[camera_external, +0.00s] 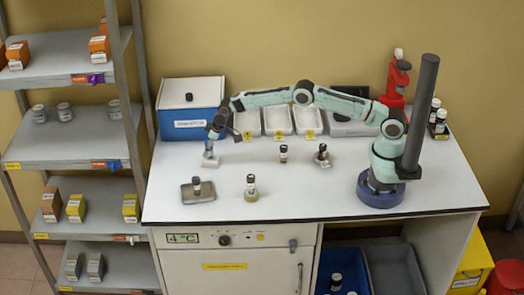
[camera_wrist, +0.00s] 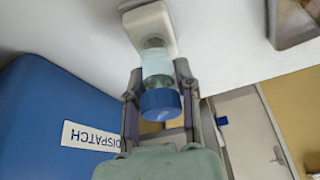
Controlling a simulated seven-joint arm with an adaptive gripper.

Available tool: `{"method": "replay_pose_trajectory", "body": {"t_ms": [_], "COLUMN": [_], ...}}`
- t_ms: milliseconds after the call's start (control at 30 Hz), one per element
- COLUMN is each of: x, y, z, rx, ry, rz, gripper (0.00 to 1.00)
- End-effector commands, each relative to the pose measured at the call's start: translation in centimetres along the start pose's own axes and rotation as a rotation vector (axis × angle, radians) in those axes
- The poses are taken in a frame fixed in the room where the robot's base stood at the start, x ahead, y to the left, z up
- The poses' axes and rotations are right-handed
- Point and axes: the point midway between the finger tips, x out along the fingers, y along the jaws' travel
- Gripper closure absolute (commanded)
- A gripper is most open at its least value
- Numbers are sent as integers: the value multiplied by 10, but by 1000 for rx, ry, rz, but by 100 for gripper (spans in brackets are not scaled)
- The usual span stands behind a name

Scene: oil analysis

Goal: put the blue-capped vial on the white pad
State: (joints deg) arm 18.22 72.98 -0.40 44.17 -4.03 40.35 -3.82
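The blue-capped vial (camera_wrist: 158,90) is between the two fingers of my gripper (camera_wrist: 158,70), which are close against its sides. Its blue cap faces the wrist camera and its base meets the white pad (camera_wrist: 152,22); I cannot tell whether it rests fully on it. In the external view my gripper (camera_external: 213,134) points down at the left of the bench, over the white pad (camera_external: 211,163). The vial (camera_external: 208,152) shows there as a small pale shape, its cap hidden by the fingers.
A blue box (camera_external: 190,125) marked DISPATCH stands just behind my gripper. Other dark-capped vials (camera_external: 251,188) (camera_external: 283,154) (camera_external: 322,155) stand to the right. White trays (camera_external: 278,120) line the back. The bench's right front is clear.

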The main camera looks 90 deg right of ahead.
Motion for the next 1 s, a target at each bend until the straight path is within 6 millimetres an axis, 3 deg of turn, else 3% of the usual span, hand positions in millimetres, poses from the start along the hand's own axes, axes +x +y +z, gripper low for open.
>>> {"method": "replay_pose_trajectory", "body": {"t_ms": [33, 67, 467, 1000], "x": [0, 0, -8, -112], "y": [0, 0, 0, 0], "z": [0, 0, -2, -2], "rx": [0, 0, 0, 0], "ry": [0, 0, 1, 2], "rz": [0, 0, 0, 1], "gripper": [53, 46, 46, 46]}}
